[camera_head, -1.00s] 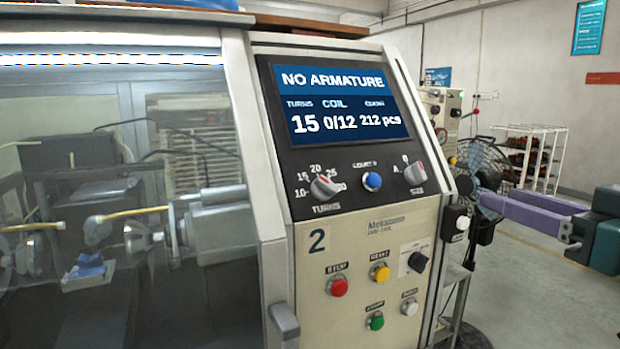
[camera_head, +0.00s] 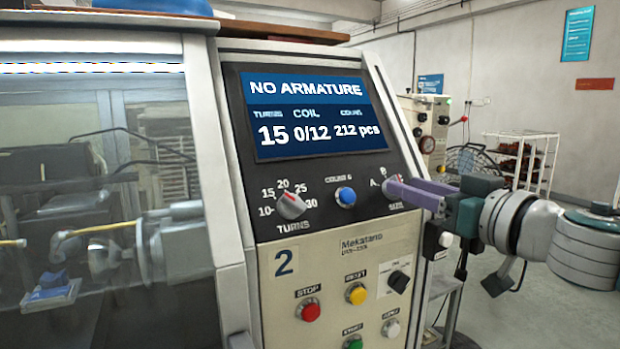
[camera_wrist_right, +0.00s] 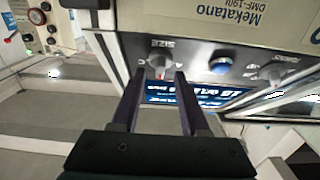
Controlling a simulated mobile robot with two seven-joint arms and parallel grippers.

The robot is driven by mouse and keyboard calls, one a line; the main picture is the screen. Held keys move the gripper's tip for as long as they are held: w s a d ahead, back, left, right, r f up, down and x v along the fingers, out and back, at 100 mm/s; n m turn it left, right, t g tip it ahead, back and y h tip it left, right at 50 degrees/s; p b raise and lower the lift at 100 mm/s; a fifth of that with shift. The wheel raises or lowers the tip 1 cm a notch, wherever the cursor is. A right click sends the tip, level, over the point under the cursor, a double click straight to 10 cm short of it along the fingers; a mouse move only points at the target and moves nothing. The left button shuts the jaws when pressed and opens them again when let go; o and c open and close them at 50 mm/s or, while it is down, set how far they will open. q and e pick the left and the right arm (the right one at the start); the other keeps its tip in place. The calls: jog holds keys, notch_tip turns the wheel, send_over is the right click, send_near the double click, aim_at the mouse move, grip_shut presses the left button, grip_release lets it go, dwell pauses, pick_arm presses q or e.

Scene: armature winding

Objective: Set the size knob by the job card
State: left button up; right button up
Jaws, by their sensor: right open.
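The size knob is grey with a red mark and sits at the right end of the black control panel (camera_head: 330,222). In the right wrist view the size knob (camera_wrist_right: 160,57) lies just beyond and between the two open fingertips (camera_wrist_right: 159,75). The fingers are apart, and I cannot tell whether either touches the knob. The labels A and B show beside it. The screen (camera_head: 312,115) reads NO ARMATURE, 15, 0/12, 212 pcs. My left gripper is out of view. I see no readable job card.
The turns knob (camera_head: 291,206) points near 15–20, with a blue button (camera_head: 346,197) to its right. Below are the red stop button (camera_head: 308,310), a yellow button (camera_head: 356,294) and a black knob (camera_head: 398,282). A glazed winding enclosure (camera_head: 100,240) stands left.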

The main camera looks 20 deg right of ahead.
jog(key=shift+w, duration=0.6)
jog(key=shift+c, duration=0.3)
grip_shut()
